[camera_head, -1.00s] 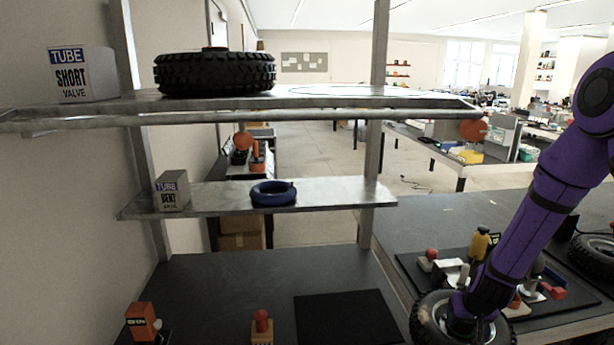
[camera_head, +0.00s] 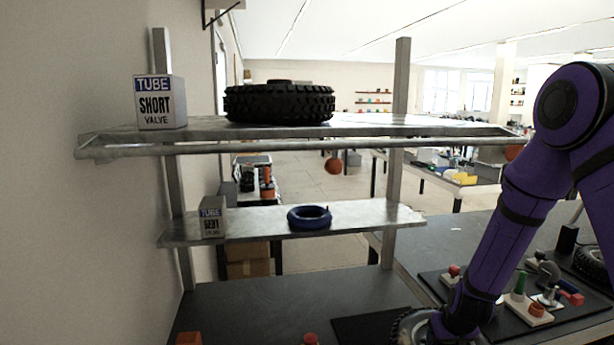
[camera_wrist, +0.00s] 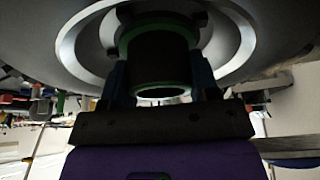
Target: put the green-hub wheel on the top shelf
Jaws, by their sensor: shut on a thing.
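The green-hub wheel shows close up in the wrist view, with a silver rim and a dark hub ringed in green (camera_wrist: 158,55). My gripper (camera_wrist: 160,85) is shut on that hub, one finger on each side. In the head view, only part of the wheel's tyre (camera_head: 408,328) shows at the bottom edge, below my arm. The top shelf (camera_head: 385,127) is a grey metal board, well above and left of the wheel. A black knobbly tyre (camera_head: 280,104) lies flat on it, and a "TUBE SHORT VALVE" box (camera_head: 158,103) stands at its left end.
The lower shelf (camera_head: 265,222) holds a smaller tube box (camera_head: 212,217) and a blue ring (camera_head: 309,217). A round-edged rail runs along the top shelf's front, with an upright post (camera_head: 400,80) behind. The top shelf's right part is bare. Tools on a black mat lie right of my arm.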

